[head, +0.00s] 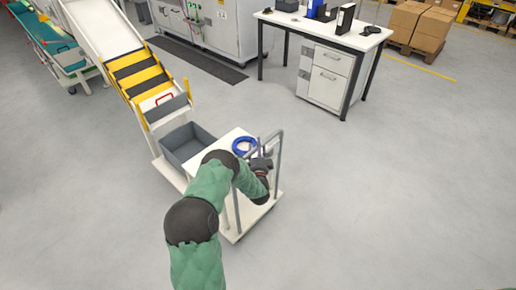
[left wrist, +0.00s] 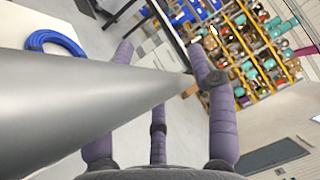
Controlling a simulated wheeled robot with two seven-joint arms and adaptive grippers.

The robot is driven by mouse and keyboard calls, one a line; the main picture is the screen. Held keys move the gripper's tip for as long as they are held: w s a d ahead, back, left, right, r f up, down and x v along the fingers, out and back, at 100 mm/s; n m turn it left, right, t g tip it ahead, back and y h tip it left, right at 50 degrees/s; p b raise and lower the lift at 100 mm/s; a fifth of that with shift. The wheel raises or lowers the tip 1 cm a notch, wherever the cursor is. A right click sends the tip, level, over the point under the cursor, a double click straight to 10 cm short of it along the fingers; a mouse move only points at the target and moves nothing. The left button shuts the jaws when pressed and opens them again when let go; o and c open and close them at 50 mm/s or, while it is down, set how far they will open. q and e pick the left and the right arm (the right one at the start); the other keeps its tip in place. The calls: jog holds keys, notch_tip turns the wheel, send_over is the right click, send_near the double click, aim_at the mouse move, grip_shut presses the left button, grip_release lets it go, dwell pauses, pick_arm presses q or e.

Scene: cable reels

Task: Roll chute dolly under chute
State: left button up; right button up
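The chute (head: 100,28) slopes down from the upper left to a yellow-and-black striped lower end (head: 140,75). The white dolly (head: 265,207) stands just in front of that end. It has a raised white top and an upright grey tube handle (head: 280,155) on its right. My left gripper (head: 264,163) is at this handle. In the left wrist view a grey tube crosses close to the camera, and the purple fingers (left wrist: 165,85) are spread around it, open. Whether they touch it I cannot tell. My green left arm hides part of the dolly. My right gripper is out of view.
A blue cable coil (head: 244,145) lies on the white top. A grey bin (head: 188,146) is at the chute's foot. A white workbench (head: 322,27) stands at the upper right, and boxes (head: 420,28) on a pallet are behind it. The floor to the right is clear.

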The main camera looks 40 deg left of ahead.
pick_arm(q)
jog(key=shift+d, duration=0.1)
jog(key=v, duration=1.2)
